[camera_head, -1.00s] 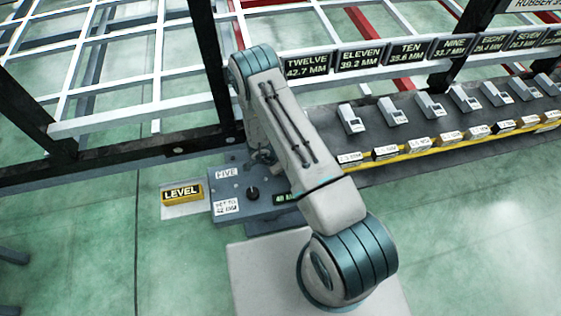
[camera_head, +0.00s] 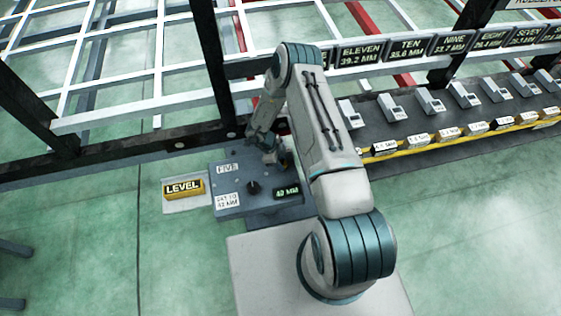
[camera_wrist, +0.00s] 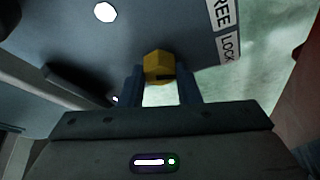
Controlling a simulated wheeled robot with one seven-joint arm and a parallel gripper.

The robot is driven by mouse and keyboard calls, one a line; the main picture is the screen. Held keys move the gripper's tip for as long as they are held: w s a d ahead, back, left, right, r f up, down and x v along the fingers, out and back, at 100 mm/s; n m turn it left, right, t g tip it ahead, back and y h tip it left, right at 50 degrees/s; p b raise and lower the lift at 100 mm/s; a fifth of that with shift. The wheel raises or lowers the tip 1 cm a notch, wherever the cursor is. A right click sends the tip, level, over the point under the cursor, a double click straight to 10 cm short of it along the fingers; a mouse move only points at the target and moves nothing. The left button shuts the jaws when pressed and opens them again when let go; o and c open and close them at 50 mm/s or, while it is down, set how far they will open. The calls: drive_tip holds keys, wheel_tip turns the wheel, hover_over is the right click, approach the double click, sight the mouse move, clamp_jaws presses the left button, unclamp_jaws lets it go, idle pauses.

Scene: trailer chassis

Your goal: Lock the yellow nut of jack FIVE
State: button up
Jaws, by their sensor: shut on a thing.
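The yellow nut (camera_wrist: 158,66) shows in the wrist view, between the two fingers of my gripper (camera_wrist: 160,88), which are shut on it. A dark mark shows on its face. To its right are white labels reading "FREE" and "LOCK" (camera_wrist: 229,47). In the head view the grey jack box marked FIVE (camera_head: 228,169) has a black knob, a "SET TO 42 MM" label and a display (camera_head: 287,192) that appears to read 42 MM. My gripper (camera_head: 272,158) is at the box's right side, partly hidden behind my arm; the nut cannot be made out there.
A yellow LEVEL block (camera_head: 184,189) lies on a pale plate left of the box. The black and white chassis frame (camera_head: 120,150) stands behind. A dark bench (camera_head: 440,125) with several grey devices and tags runs right. Green floor is open in front.

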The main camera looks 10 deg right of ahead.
idle(0.4)
drive_tip(key=o, duration=1)
drive_tip(key=p+v, duration=0.1)
drive_tip(key=v, duration=0.6)
drive_tip(key=shift+a+r, duration=0.1)
drive_tip(key=shift+r, duration=0.1)
